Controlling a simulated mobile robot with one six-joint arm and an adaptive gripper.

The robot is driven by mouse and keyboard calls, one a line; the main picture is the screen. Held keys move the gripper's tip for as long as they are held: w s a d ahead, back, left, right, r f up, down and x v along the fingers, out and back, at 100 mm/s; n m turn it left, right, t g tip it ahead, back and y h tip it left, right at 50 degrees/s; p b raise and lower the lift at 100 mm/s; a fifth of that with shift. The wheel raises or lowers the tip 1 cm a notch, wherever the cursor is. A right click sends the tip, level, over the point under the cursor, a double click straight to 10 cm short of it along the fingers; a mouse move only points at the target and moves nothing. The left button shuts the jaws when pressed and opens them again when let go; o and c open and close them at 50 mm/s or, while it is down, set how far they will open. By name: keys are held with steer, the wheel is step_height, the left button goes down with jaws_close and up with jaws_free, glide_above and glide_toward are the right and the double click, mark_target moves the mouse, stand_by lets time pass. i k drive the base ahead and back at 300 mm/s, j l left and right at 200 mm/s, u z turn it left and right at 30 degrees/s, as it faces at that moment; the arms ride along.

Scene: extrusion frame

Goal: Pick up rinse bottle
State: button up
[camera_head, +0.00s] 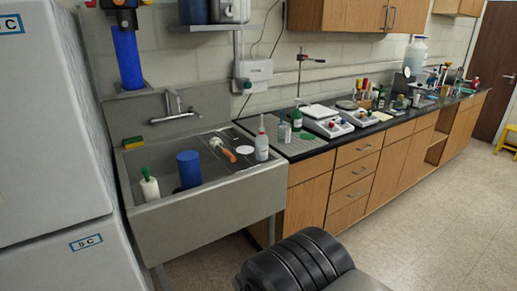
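A pale translucent bottle with a narrow nozzle top (262,147) stands upright on the right drainboard of the grey sink (215,208). It looks like the rinse bottle. A smaller clear bottle (284,133) stands behind and to its right, on the grey mat at the near end of the black counter; I cannot tell from here whether it is also a rinse bottle. A dark ribbed part of my own body shows at the bottom centre, well in front of the sink. My gripper's fingers are not in view.
A blue cylinder (189,169) and a white bottle with a green top (149,186) stand in the sink basin. An orange-handled tool (229,154) lies left of the pale bottle. A green bottle (297,119) and scales (328,125) stand behind right. Floor ahead right is clear.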

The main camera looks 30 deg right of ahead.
mark_target(261, 140)
steer(key=i+l, duration=0.1)
steer(key=i, duration=0.5)
steer(key=i+l+z, duration=0.15)
steer(key=i, duration=0.4)
